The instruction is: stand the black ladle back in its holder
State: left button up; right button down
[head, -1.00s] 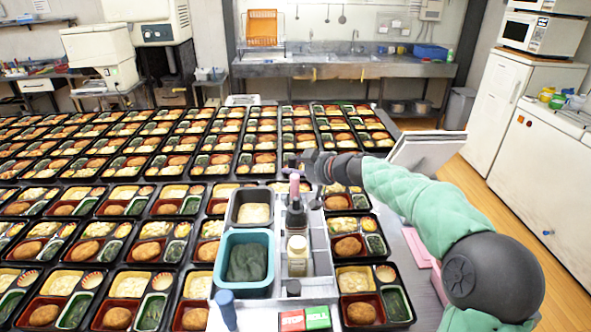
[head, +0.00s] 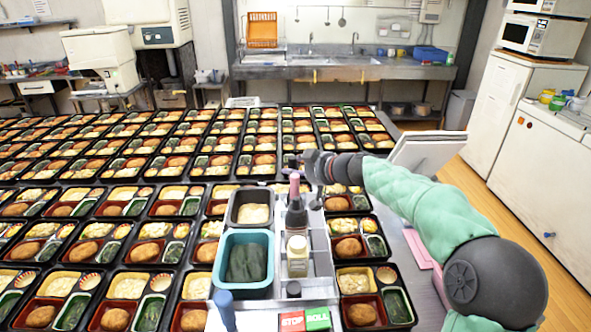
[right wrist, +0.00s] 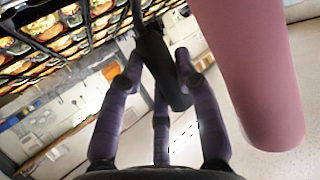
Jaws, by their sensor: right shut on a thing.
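My right gripper (head: 300,166) is above the back of the grey caddy, close to the pink-topped bottle. In the right wrist view its purple fingers (right wrist: 155,75) are closed around the dark handle of the black ladle (right wrist: 158,62). The ladle's lower part is not clear in either view. The grey caddy (head: 318,240) stands on the table among the bento trays. I cannot tell which part of it is the ladle's holder. My left gripper is not in view.
A pink-topped dark bottle (head: 295,215) and a cream-lidded jar (head: 297,255) stand in the caddy. A pink cylinder (right wrist: 255,75) looms beside the fingers in the wrist view. A teal tub (head: 221,262) and a grey tub (head: 232,208) adjoin the caddy. Bento trays crowd the table.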

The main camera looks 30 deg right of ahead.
jog(key=shift+r, duration=0.1)
jog(key=c, duration=0.8)
grip_release()
notch_tip(320, 180, up, 10)
jog(key=shift+f, duration=0.1)
